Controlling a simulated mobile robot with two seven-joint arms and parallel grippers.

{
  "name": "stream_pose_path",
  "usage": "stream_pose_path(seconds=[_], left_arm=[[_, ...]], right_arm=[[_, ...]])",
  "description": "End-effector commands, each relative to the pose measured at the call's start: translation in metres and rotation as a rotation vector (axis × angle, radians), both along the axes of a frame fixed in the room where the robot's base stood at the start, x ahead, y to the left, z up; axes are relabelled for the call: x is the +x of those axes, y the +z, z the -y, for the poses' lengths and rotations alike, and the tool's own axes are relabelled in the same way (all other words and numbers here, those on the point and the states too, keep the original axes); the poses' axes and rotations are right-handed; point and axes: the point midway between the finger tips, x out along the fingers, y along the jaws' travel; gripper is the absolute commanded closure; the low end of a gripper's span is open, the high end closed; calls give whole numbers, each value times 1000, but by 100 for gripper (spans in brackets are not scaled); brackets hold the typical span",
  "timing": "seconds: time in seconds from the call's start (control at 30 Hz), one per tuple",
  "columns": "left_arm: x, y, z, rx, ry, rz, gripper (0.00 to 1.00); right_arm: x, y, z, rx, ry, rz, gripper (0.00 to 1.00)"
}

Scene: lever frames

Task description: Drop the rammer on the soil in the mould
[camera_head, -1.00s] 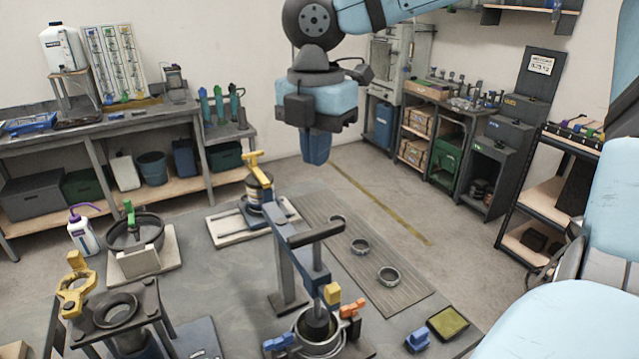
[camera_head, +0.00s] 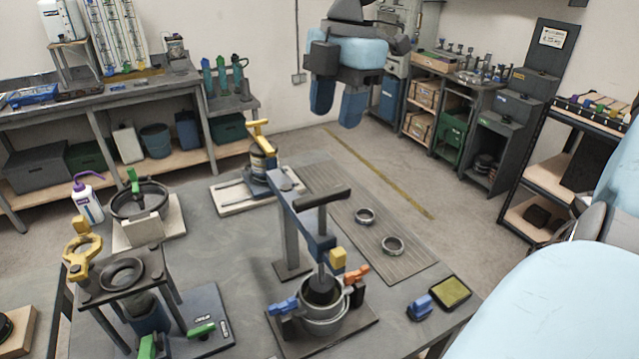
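The rammer's dark T-shaped handle (camera_head: 320,198) stands upright above the blue and grey guide arm (camera_head: 308,228), with a yellow block (camera_head: 338,258) on the arm beside its shaft. The shaft runs down into the round metal mould (camera_head: 322,323), where a dark rammer foot (camera_head: 320,289) shows inside the collar. The soil is hidden from view. Blue (camera_head: 284,306) and orange (camera_head: 356,273) clamps sit at the mould's sides. My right gripper (camera_head: 337,113) hangs above and behind the handle, clear of it. Its two blue fingers are apart with nothing between them. My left gripper is not in view.
Two metal rings (camera_head: 392,246) lie on the ribbed mat to the right. A blue block (camera_head: 420,307) and a yellow-topped pad (camera_head: 450,292) lie at front right. A black stand (camera_head: 125,295) with a yellow clamp is at left. The bench between stand and mould is mostly clear.

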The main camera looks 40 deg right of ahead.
Motion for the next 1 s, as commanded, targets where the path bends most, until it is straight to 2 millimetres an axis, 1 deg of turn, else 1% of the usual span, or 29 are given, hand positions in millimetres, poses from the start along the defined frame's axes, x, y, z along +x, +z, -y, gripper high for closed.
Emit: stream_pose_path(seconds=[0.03, 0.1, 0.2, 0.37, 0.47, 0.73, 1.0], left_arm=[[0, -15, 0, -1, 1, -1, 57], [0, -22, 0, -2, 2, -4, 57], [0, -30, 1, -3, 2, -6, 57], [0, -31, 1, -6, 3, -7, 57], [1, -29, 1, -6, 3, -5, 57], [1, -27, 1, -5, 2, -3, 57], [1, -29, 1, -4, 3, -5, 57]], right_arm=[[-2, -14, 7, 60, -65, 10, 55], [-5, -22, 13, 130, -150, 12, 55], [-7, -31, 18, 209, -240, 7, 55], [-8, -38, 19, 261, -299, -5, 55], [-7, -46, 16, 261, -302, -7, 55], [-2, -90, -1, 260, -299, -11, 55], [3, -130, -16, 258, -299, -8, 55]])
